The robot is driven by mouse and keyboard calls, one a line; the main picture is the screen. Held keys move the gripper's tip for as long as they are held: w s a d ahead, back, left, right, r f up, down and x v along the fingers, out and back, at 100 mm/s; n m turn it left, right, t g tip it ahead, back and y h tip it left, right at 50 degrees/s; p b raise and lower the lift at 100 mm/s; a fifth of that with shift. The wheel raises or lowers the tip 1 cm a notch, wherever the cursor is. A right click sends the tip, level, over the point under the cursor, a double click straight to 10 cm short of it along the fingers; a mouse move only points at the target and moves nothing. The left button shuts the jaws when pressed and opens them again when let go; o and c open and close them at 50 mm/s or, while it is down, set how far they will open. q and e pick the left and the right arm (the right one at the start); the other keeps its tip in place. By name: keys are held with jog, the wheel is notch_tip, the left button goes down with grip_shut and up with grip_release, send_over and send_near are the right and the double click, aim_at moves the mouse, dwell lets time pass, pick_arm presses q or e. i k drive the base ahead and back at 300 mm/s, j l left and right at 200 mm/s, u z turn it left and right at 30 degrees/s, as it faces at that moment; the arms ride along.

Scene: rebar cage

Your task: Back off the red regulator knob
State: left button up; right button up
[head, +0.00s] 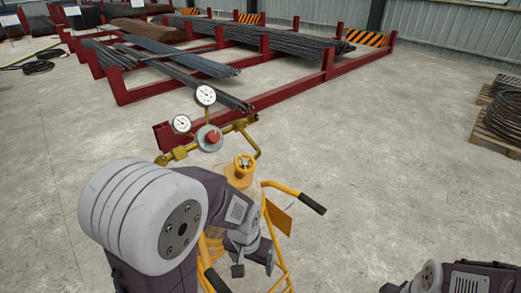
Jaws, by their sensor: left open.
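The red regulator knob (213,137) sits at the front of a round grey regulator body (203,144). Two white dial gauges (205,95) stand on the regulator, one above and one to the left. Brass fittings (179,153) extend to both sides. My left gripper (254,265) is open, below and right of the knob in the head view, apart from it and over the yellow cart. I see nothing between its fingers. My right wrist is at the bottom right edge; its gripper fingers are out of the picture.
Dark red racks (290,92) with rebar lie behind.

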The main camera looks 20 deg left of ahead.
aim_at(213, 137)
jog(key=u, duration=0.5)
jog(key=j+u, duration=0.2)
jog(key=u, duration=0.55)
